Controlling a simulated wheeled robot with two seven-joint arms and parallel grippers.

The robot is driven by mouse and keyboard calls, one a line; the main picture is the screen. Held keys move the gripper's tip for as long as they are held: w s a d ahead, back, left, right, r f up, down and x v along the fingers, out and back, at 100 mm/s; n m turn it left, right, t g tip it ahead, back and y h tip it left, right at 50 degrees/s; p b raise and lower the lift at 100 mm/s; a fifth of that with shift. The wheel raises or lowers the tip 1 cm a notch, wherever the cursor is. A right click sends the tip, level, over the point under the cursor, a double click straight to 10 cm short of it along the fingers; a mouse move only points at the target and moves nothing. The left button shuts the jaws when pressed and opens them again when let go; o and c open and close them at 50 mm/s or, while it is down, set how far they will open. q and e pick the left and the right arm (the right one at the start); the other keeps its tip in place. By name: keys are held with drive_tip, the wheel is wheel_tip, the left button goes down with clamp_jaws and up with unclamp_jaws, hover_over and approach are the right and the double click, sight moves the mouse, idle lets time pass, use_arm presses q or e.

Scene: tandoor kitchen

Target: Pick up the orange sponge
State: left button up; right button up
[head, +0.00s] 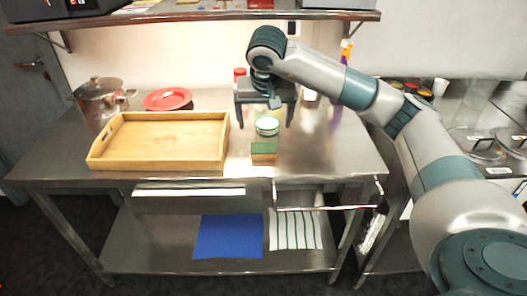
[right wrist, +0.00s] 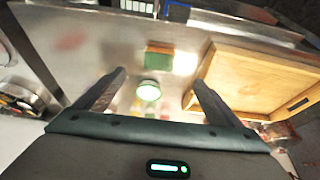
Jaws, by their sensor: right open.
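The orange sponge (head: 263,158) lies near the front edge of the steel table, with a green upper layer. In the right wrist view it (right wrist: 158,60) shows beyond the fingertips, orange with a green strip. My right gripper (head: 265,120) points down above the table, behind the sponge in the head view. The left gripper is not in view.
A green-and-white round dish (head: 267,125) stands just behind the sponge. A wooden tray (head: 105,160) is to the left, with a red plate (head: 167,99) and steel pot (head: 100,98) behind. A shelf (head: 200,16) hangs above. The tabletop right of the sponge is clear.

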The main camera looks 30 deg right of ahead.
drive_tip(key=p, duration=0.2)
approach(264, 148)
drive_tip(key=f+p, duration=0.1)
drive_tip(key=f, duration=0.2)
drive_tip(key=shift+w+f+p, duration=0.3)
drive_tip(key=shift+w+p, duration=0.05)
drive_tip(key=shift+p, duration=0.05)
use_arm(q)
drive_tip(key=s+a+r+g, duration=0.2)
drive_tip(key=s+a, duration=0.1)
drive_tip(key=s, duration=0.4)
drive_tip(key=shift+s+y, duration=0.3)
use_arm(e)
drive_tip(key=shift+w+d+f, duration=0.1)
drive_tip(key=shift+d+f, duration=0.05)
drive_tip(key=shift+f, duration=0.2)
drive_tip(key=shift+w+d+f+p, duration=0.2)
drive_tip(key=shift+w+f+p, duration=0.15)
drive_tip(key=shift+p, duration=0.3)
drive_tip(key=p+x, duration=0.1)
drive_tip(key=x, duration=0.2)
drive_tip(key=shift+w+d+p, duration=0.1)
drive_tip(key=shift+w+p, duration=0.05)
drive_tip(key=shift+p, duration=0.2)
drive_tip(key=shift+w+d+f, duration=0.15)
drive_tip(key=shift+f, duration=0.35)
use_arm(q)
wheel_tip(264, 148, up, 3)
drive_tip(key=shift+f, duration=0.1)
